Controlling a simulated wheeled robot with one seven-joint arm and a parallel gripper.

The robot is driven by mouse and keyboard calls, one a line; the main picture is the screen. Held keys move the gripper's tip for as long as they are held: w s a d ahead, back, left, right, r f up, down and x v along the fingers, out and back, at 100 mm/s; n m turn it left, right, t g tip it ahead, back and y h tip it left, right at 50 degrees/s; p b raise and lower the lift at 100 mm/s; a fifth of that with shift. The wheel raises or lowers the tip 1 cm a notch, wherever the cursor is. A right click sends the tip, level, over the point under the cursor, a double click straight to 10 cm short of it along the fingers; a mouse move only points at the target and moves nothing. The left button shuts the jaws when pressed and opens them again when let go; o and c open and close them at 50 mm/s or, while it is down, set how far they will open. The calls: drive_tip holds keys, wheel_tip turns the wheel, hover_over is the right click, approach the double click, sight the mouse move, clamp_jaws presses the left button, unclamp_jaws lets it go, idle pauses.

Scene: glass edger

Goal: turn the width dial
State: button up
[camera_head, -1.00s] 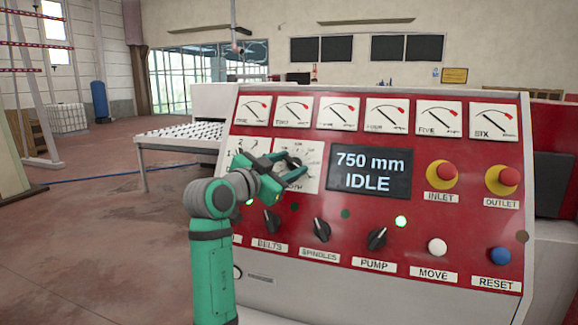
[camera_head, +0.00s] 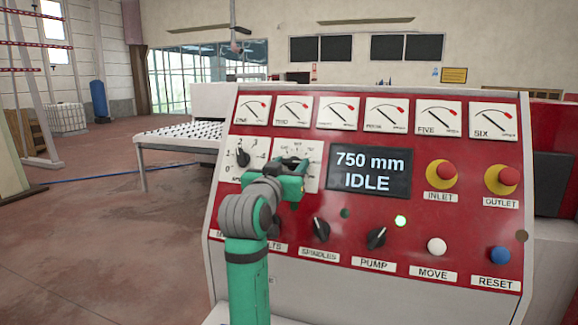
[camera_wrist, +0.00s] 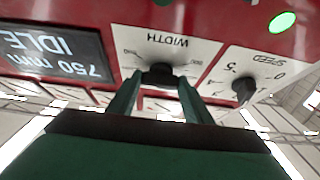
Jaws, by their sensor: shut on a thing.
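The width dial (camera_wrist: 160,72) is a black knob on a white scale plate marked WIDTH, upside down in the wrist view. My green gripper (camera_wrist: 158,84) has one finger on each side of the knob and is shut on it. In the head view my gripper (camera_head: 292,165) is in front of the white width plate (camera_head: 312,150) and hides most of the knob. The display (camera_head: 367,172) beside it reads 750 mm and IDLE.
The speed dial (camera_head: 242,158) is just left of the width plate. Below are the belts, spindles (camera_head: 321,230) and pump (camera_head: 376,237) knobs. Inlet (camera_head: 442,174) and outlet (camera_head: 502,179) red buttons, a white move button (camera_head: 437,246) and a blue reset button (camera_head: 499,256) lie right.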

drive_tip(key=n+y, duration=0.2)
drive_tip(key=n, duration=0.1)
drive_tip(key=n+y, duration=0.1)
drive_tip(key=n, duration=0.1)
drive_tip(key=shift+d, duration=0.35)
drive_tip(key=n+y, duration=0.1)
drive_tip(key=n, duration=0.1)
drive_tip(key=n+y, duration=0.2)
drive_tip(key=n, duration=0.1)
drive_tip(key=shift+d+r, duration=0.1)
drive_tip(key=shift+d, duration=0.05)
drive_tip(key=n+y, duration=0.1)
drive_tip(key=n, duration=0.1)
drive_tip(key=n+g+y, duration=0.1)
drive_tip(key=n, duration=0.1)
drive_tip(key=shift+d+r+g, duration=0.1)
drive_tip(key=shift+r+g, duration=0.05)
drive_tip(key=shift+g, duration=0.15)
drive_tip(key=shift+n+g+y, duration=0.6)
drive_tip(key=shift+n+g, duration=0.1)
drive_tip(key=shift+n, duration=1)
drive_tip(key=o, duration=1.1)
drive_tip(key=shift+c, duration=0.2)
drive_tip(key=shift+r, duration=0.1)
